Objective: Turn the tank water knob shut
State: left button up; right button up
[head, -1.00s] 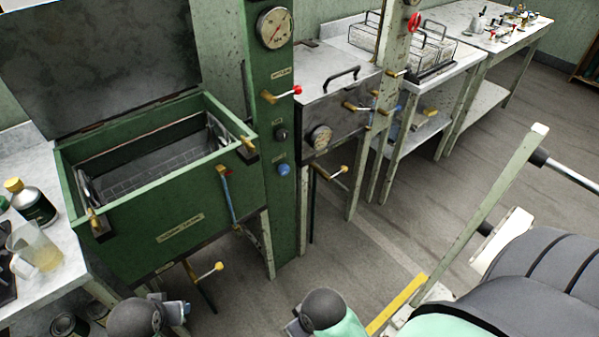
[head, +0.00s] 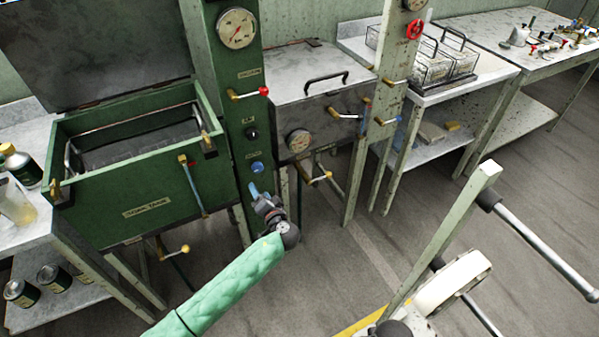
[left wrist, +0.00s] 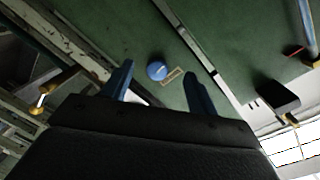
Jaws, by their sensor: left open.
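A round blue knob (head: 257,167) sits low on the front of the green column, beside a small label too small to read. In the left wrist view the blue knob (left wrist: 157,71) lies ahead between my two blue fingers, with its label next to it. My left gripper (head: 259,189) is open and just below the knob in the head view. In the left wrist view, my left gripper (left wrist: 158,80) has nothing between its fingers and looks short of the knob. My right gripper is not in view.
A green tank (head: 140,200) with a lever stands left.

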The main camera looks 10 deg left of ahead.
aim_at(258, 170)
pick_arm(q)
jog(key=shift+n+t+h, duration=0.4)
jog(key=shift+n+t, duration=0.2)
jog(key=shift+t, duration=0.3)
jog(key=w, duration=0.2)
jog(key=w+a+r+p, duration=0.1)
jog(key=w, duration=0.1)
jog(key=w+p, duration=0.1)
jog(key=w, duration=0.2)
jog(key=shift+a+r, duration=0.2)
jog(key=shift+r, duration=0.05)
jog(key=shift+w+a+f+p, duration=0.1)
jog(key=shift+w+a+p, duration=0.2)
jog(key=shift+w+p, duration=0.15)
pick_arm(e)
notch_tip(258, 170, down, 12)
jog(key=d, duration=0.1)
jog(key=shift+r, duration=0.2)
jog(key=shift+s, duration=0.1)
pick_arm(q)
jog(key=c, duration=1)
